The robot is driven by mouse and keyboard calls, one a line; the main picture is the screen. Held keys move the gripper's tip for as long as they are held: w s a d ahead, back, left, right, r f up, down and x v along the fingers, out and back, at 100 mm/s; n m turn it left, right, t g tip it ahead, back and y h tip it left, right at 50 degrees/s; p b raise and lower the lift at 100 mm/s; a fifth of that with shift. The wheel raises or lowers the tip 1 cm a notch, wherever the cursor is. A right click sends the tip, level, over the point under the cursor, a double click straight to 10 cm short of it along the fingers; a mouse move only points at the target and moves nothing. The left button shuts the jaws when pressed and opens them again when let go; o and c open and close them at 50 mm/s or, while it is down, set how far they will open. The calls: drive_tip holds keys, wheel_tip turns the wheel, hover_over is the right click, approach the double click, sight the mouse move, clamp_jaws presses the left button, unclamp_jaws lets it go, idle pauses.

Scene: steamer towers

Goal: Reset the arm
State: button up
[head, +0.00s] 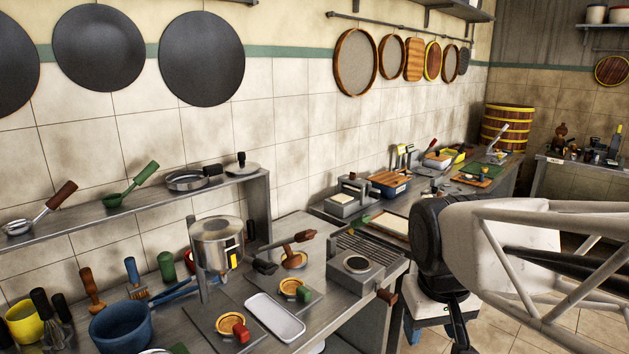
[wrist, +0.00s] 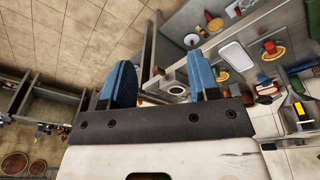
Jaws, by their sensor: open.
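My gripper (wrist: 162,78) shows in the wrist view with its two blue fingers spread wide apart. Nothing is held between them. A counter (wrist: 155,50) with a square burner unit (wrist: 174,80) shows beyond and between the fingers. In the head view, my white and black arm comes in from the right, in front of the long counter.
The burner unit (head: 356,265) stands at the near counter's right end, beside a white tray (head: 274,318). A steel pot (head: 219,246) and a blue pan (head: 121,327) stand farther left. A wall shelf (head: 128,208) runs behind. Tiled floor (head: 575,320) is open at the right.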

drive_tip(key=s+d+f+m, duration=0.1)
drive_tip(key=s+f, duration=0.2)
drive_tip(key=s, duration=0.2)
drive_tip(key=shift+s+t, duration=0.3)
drive_tip(key=shift+t, duration=0.1)
idle(2.5)
